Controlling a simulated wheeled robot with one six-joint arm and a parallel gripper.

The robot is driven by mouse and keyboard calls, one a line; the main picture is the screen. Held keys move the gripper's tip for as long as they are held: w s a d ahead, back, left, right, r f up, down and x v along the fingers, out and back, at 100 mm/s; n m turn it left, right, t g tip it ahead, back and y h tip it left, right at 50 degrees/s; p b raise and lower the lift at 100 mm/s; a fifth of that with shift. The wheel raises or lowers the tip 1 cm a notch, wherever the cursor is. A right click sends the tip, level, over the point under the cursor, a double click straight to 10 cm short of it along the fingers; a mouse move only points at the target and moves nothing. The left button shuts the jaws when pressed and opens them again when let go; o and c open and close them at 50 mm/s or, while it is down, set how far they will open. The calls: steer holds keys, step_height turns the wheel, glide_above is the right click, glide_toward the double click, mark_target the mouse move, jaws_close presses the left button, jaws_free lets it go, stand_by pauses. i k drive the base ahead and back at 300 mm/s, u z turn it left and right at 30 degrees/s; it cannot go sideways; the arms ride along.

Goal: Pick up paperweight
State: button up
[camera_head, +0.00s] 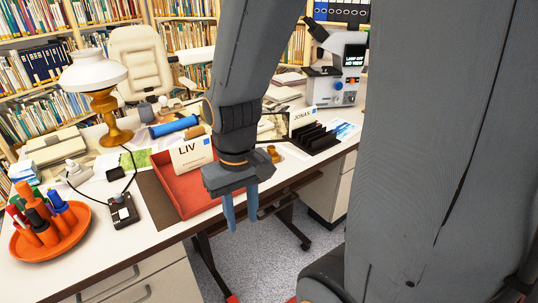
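I cannot pick out the paperweight for certain. A small brass-coloured object (272,153) stands on the desk just right of my wrist, and a rounded grey object (146,112) stands further back near the lamp; both are too small to name surely. My gripper (240,216) points down in front of the desk's front edge, beside the red tray. Its two blue-grey fingers are apart with nothing between them. My arm hides part of the desk behind it.
The white desk (80,255) holds a red tray (180,195) with a LIV card, an orange dish (72,238) of pens, a lamp (95,75), a black switch box (123,212), a blue roll (174,126), a black rack (315,138) and a microscope (335,75). A chair (140,60) stands behind.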

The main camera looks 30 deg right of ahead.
mark_target(271, 149)
steer(key=k, duration=0.5)
steer(key=z, duration=1.35)
steer(key=i, duration=1.3)
steer(key=u, duration=2.35)
